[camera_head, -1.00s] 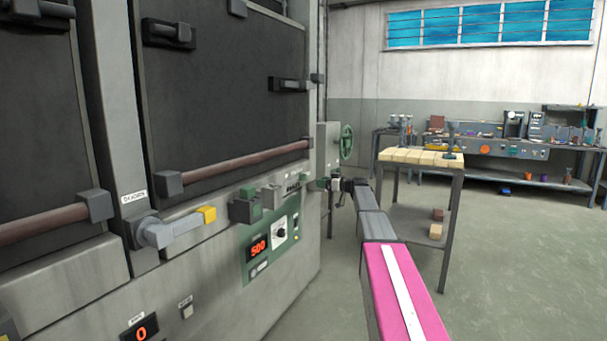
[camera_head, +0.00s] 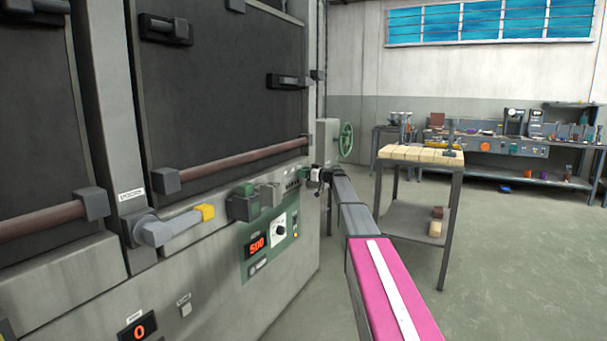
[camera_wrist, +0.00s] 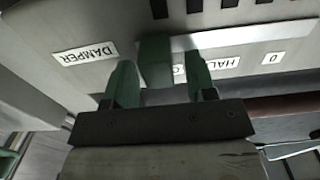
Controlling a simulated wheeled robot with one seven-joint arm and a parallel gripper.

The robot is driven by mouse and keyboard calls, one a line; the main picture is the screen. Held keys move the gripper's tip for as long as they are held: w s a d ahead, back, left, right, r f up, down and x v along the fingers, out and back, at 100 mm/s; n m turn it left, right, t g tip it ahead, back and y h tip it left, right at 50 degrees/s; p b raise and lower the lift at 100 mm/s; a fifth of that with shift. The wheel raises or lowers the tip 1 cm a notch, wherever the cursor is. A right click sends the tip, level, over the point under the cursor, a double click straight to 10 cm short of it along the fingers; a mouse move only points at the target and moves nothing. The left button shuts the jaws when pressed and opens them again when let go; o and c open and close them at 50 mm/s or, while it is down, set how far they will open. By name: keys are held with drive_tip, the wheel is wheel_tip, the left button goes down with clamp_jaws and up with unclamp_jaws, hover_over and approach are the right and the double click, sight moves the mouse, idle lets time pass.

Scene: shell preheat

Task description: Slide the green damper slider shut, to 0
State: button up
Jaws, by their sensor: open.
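The green damper slider (camera_wrist: 155,60) stands out from the panel between the two green fingers of my gripper (camera_wrist: 161,84) in the wrist view. The fingers are open, with a gap visible on either side of the slider. The slider sits at the end of its scale label (camera_wrist: 222,64) near the DAMPER plate (camera_wrist: 85,54). HALF is partly visible to its right, and 0 is at the far right end. In the head view my gripper (camera_head: 317,176) is at the right end of the furnace front, and the slider is small there.
A green block (camera_head: 243,204) and a yellow-tipped lever (camera_head: 205,212) stick out of the furnace front to the left. A display (camera_head: 257,244) reads 500. A stand with pale blocks (camera_head: 420,155) is at the right.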

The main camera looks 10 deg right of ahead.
sight(285, 178)
drive_tip(key=shift+a, duration=0.15)
clamp_jaws()
drive_tip(key=s+a, duration=0.2)
drive_tip(key=s, duration=0.1)
drive_tip(key=s+a, duration=0.5)
drive_tip(key=s, duration=0.2)
drive_tip(key=shift+a, duration=0.15)
unclamp_jaws()
drive_tip(key=shift+a, duration=0.1)
drive_tip(key=v, duration=1.1)
